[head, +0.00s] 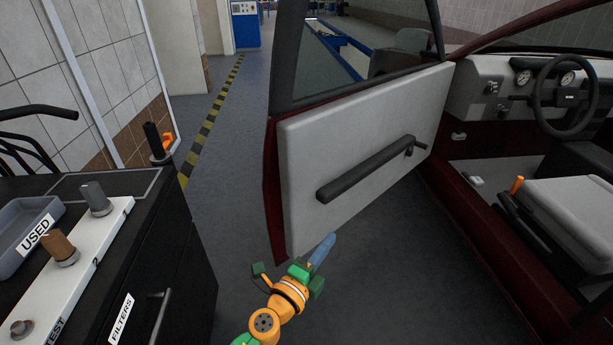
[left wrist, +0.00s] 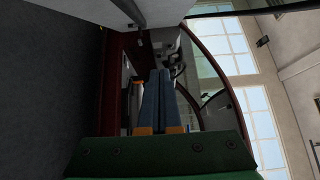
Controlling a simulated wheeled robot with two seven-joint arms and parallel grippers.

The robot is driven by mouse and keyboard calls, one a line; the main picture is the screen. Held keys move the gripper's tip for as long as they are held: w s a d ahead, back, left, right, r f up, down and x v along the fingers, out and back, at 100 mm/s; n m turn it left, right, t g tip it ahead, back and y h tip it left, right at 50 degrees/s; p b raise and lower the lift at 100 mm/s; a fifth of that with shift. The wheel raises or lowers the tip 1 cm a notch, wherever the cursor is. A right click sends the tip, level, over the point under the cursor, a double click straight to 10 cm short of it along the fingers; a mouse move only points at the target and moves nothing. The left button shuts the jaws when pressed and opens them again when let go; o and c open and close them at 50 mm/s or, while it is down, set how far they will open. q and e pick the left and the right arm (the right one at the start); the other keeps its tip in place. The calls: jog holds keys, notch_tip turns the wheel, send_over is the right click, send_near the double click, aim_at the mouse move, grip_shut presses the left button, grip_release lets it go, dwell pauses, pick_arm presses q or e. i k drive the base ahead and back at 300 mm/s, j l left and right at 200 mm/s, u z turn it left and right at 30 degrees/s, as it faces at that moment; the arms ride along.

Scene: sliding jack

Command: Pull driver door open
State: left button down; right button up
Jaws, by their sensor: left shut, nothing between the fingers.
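The driver door (head: 300,175) of the dark red car stands swung wide open in the head view. Its grey inner panel with a long black armrest (head: 368,168) faces the cabin. My left gripper (head: 325,248) is just below the door's lower outer corner, with its blue fingers shut and empty. I cannot tell whether it touches the door. In the left wrist view the shut blue fingers (left wrist: 159,100) point towards the car's doorway, and the door panel (left wrist: 134,10) shows at the top. My right gripper is in neither view.
A black workbench (head: 165,240) with a grey tray marked USED (head: 28,225) and a white strip of filters stands at the left. The car's seat (head: 575,210) and steering wheel (head: 565,95) are at the right.

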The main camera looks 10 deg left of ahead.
aim_at(327, 155)
jog(key=i+j, duration=0.65)
jog(key=i, duration=0.2)
